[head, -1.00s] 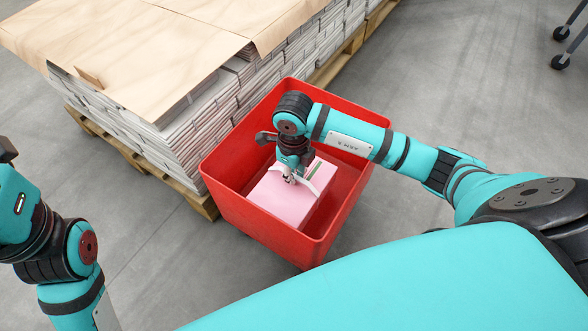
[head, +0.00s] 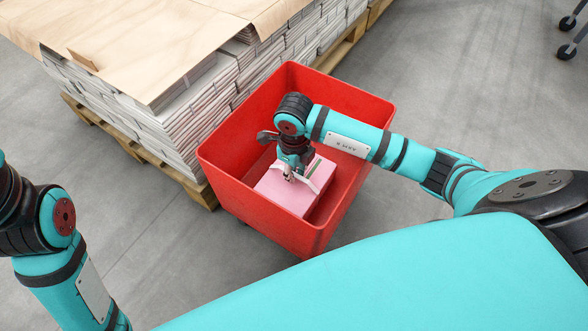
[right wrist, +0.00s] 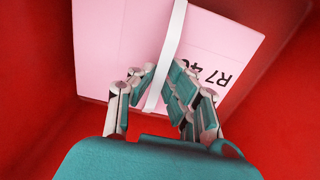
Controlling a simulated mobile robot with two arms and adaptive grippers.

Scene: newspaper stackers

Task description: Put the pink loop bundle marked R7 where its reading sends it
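The pink loop bundle (head: 288,195) is low inside the red bin (head: 255,215). I cannot tell whether it rests on the bin floor. In the right wrist view the bundle (right wrist: 115,45) shows upside-down print "R7 4", the rest cut off by my fingers. A white strap (right wrist: 177,25) crosses its top. My right gripper (head: 289,178) reaches down into the bin above the bundle. Its fingertips (right wrist: 164,70) are close together with the strap between them. My left arm stands at the left edge; its gripper is out of frame.
Stacked newspapers (head: 190,125) under plywood sheets (head: 150,40) stand on a wooden pallet (head: 150,165) just left of and behind the bin. The bin walls surround my right gripper closely. Thin dark legs on casters (head: 567,35) stand far right. The grey floor is open on the right.

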